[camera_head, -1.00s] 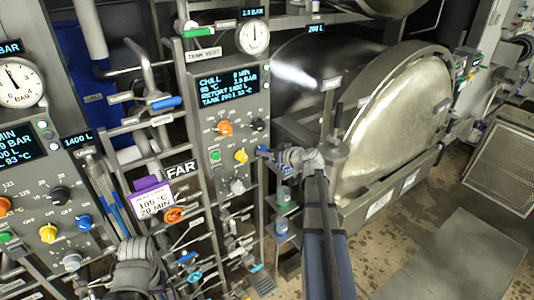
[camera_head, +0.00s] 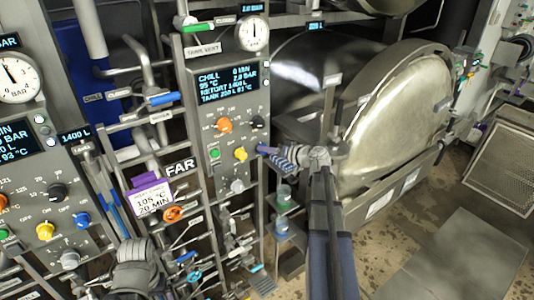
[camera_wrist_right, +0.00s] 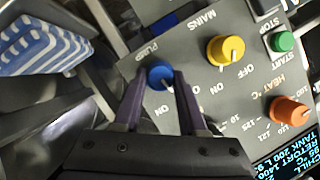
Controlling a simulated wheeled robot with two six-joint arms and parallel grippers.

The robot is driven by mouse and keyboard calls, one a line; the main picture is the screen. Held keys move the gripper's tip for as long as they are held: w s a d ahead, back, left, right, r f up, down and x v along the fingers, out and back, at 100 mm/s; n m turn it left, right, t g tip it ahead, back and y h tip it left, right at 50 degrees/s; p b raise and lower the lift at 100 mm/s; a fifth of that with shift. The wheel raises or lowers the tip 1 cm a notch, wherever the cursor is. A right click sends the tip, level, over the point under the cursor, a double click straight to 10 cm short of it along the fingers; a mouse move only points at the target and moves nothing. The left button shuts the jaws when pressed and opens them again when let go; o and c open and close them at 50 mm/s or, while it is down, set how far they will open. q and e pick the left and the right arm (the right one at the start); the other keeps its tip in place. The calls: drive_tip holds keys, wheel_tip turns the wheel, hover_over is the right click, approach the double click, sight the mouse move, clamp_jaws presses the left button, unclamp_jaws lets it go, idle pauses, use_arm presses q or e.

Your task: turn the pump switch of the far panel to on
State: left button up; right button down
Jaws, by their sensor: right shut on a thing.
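The far panel (camera_head: 207,140) carries several coloured knobs below its display and a FAR sign (camera_head: 180,168) at its left. In the right wrist view the blue pump switch (camera_wrist_right: 159,72) sits between the two purple fingers of my right gripper (camera_wrist_right: 159,80), which is shut on it. The PUMP and ON labels show beside the knob. Its white mark points toward the gripper; I cannot tell exactly which setting it meets. In the head view my right gripper (camera_head: 264,150) reaches the panel's right edge and hides the switch. My left gripper's fingers do not show.
The yellow mains knob (camera_wrist_right: 225,50), orange heat knob (camera_wrist_right: 289,109) and green start button (camera_wrist_right: 284,42) lie close by. A large round retort door (camera_head: 400,120) stands at the right. Pipes and valves crowd the space left of the panel. Floor is open at lower right.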

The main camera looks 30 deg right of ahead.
drive_tip(key=shift+d+f+m+t+y+b, duration=0.15)
drive_tip(key=shift+m+t+y+b, duration=0.2)
drive_tip(key=shift+m+y+b, duration=0.7)
drive_tip(key=shift+f+m+t+y+b, duration=0.15)
drive_tip(key=shift+m+t+y+b, duration=0.25)
drive_tip(key=shift+m+b, duration=1.15)
drive_tip(key=shift+m, duration=0.4)
drive_tip(key=shift+c, duration=2.3)
unclamp_jaws()
drive_tip(key=shift+r, duration=0.1)
drive_tip(key=shift+s, duration=0.1)
drive_tip(key=p+v, duration=0.1)
drive_tip(key=v, duration=0.6)
drive_tip(key=shift+s+d, duration=0.25)
